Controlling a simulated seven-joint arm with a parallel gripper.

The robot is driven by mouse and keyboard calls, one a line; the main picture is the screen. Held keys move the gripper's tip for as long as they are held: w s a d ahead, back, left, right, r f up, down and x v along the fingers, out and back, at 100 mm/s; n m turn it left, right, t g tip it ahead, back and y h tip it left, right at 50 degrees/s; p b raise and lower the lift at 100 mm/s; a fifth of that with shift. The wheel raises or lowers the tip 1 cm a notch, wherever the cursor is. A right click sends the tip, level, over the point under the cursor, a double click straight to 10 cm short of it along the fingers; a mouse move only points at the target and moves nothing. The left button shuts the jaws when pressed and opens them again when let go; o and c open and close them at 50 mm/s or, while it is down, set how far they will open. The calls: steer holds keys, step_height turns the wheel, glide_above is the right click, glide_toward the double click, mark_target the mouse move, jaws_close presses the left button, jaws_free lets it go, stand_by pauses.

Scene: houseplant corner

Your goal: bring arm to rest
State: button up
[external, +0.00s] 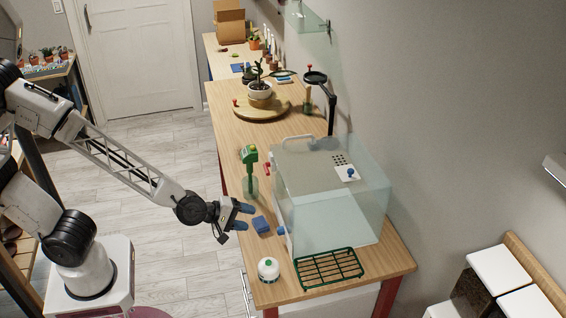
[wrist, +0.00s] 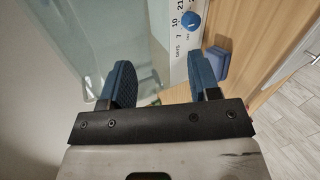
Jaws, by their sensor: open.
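My gripper (external: 243,217) is at the left front edge of the wooden bench in the external view, with its blue fingers pointing right. The fingers are apart with nothing between them. In the wrist view my gripper (wrist: 161,78) shows both blue finger pads, with a clear gap. In the wrist view a white scale strip with a blue knob (wrist: 194,22) lies beyond the fingers.
A white round timer (external: 268,269) and a green rack (external: 328,268) sit at the bench front. The floor (external: 170,150) left of the bench is clear.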

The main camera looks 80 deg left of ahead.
steer(key=s+a+r+m+g, duration=0.3)
steer(key=s+m, duration=0.3)
steer(key=s, duration=0.4)
steer(key=s+a+r+m+g, duration=0.3)
steer(key=s+m, duration=0.4)
steer(key=s, duration=0.3)
steer(key=s+a+r+m+g, duration=0.4)
steer(key=s+a+r+m, duration=0.1)
steer(key=s, duration=0.5)
steer(key=shift+s+a+m, duration=0.25)
steer(key=shift+a+m, duration=0.45)
steer(key=shift+a, duration=0.4)
steer(key=shift+r, duration=0.1)
